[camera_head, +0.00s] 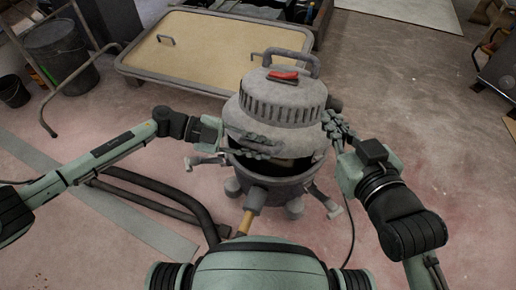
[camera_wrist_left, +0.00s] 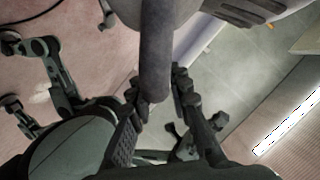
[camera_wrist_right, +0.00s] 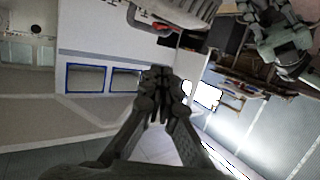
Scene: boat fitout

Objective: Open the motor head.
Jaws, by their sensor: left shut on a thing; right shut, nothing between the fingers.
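The grey motor head (camera_head: 275,110) of the vacuum has vents, a red switch and a top handle. It sits tilted above the dark drum (camera_head: 272,180), with a dark gap between them at the front. My left gripper (camera_head: 262,148) is in front of the motor head's lower edge. In the left wrist view (camera_wrist_left: 160,100) its fingers are shut on a grey bar-like part, seemingly the motor head's front lip. My right gripper (camera_head: 333,122) is beside the motor head's right side. In the right wrist view (camera_wrist_right: 162,82) its fingers are shut and empty, and the motor head (camera_wrist_right: 185,8) shows beyond them.
A flatbed cart (camera_head: 210,50) with a tan deck stands behind the vacuum. A black hose (camera_head: 150,185) lies on the floor at left. A bin (camera_head: 60,55) stands at the far left. The floor at right is mostly clear.

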